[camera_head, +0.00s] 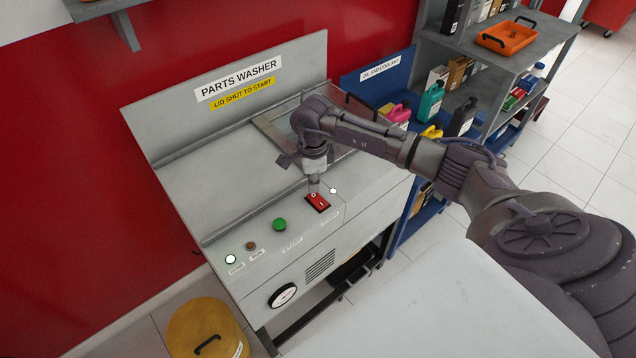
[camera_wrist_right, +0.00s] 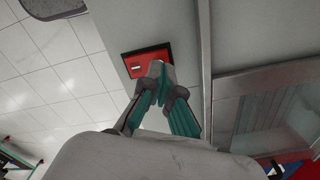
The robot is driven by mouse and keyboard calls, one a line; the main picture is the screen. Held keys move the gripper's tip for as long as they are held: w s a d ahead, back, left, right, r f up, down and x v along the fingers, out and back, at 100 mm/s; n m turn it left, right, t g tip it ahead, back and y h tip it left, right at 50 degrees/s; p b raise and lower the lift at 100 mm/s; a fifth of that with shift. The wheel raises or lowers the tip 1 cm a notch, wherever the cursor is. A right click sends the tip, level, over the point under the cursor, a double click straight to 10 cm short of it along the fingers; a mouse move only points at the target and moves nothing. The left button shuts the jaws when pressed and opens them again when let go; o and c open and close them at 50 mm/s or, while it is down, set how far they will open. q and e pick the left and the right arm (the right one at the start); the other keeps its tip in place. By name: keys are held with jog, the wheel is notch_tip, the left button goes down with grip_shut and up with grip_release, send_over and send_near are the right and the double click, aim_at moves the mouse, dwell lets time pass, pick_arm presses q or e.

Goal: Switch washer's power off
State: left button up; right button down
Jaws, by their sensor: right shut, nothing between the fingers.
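The grey parts washer (camera_head: 220,190) stands against the red wall, with a sign reading "PARTS WASHER". Its red power switch (camera_head: 317,202) sits in a dark frame on the front panel; the red switch (camera_wrist_right: 147,61) also shows in the right wrist view. My right gripper (camera_head: 314,187) points down at the switch, its fingertips at or just above its edge; I cannot tell whether they touch. In the right wrist view the fingers (camera_wrist_right: 158,72) are shut together with nothing between them and hide part of the switch. My left gripper is not in view.
A white lamp (camera_head: 333,190) is beside the switch. A yellow bin (camera_head: 205,330) stands below. Shelves with bottles (camera_head: 430,100) stand at right.

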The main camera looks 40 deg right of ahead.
aim_at(313, 194)
jog(key=shift+f+b, duration=1.1)
jog(key=shift+f, duration=0.15)
dwell(0.5)
jog(key=shift+r, duration=0.1)
jog(key=shift+r+p, duration=2.1)
jog(key=shift+r, duration=1.45)
jog(key=shift+f, duration=0.1)
